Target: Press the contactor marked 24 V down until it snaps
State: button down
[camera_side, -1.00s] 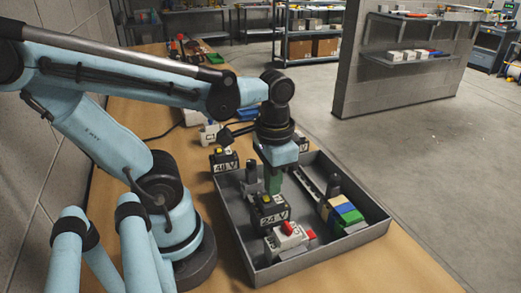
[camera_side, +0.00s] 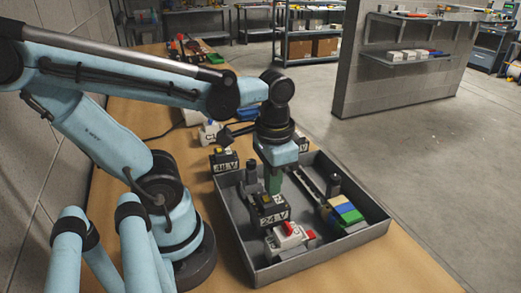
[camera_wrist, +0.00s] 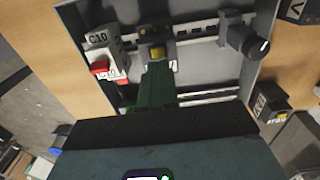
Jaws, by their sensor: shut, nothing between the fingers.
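The contactor marked 24 V (camera_side: 272,217) is a dark block with a yellow part on top, sitting in the grey tray (camera_side: 249,243). My gripper (camera_side: 273,190) points down with shut, empty green fingers at the top of this contactor. I cannot tell whether the fingertips touch it.
A white C10 breaker with a red lever (camera_side: 288,236) stands close beside the contactor. Several coloured terminal blocks (camera_side: 344,211) and a black knob (camera_wrist: 256,47) are also in the tray. A contactor marked 48 V (camera_side: 224,161) stands outside the tray's left wall.

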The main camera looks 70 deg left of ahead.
aim_at(273, 198)
jog(key=shift+f, duration=0.8)
dwell(0.6)
dwell(0.4)
notch_tip(273, 198, up, 8)
dwell(0.9)
jog(key=w+f+t, duration=0.3)
jog(key=w+t, duration=0.4)
jog(key=w, duration=0.1)
jog(key=shift+d, duration=0.3)
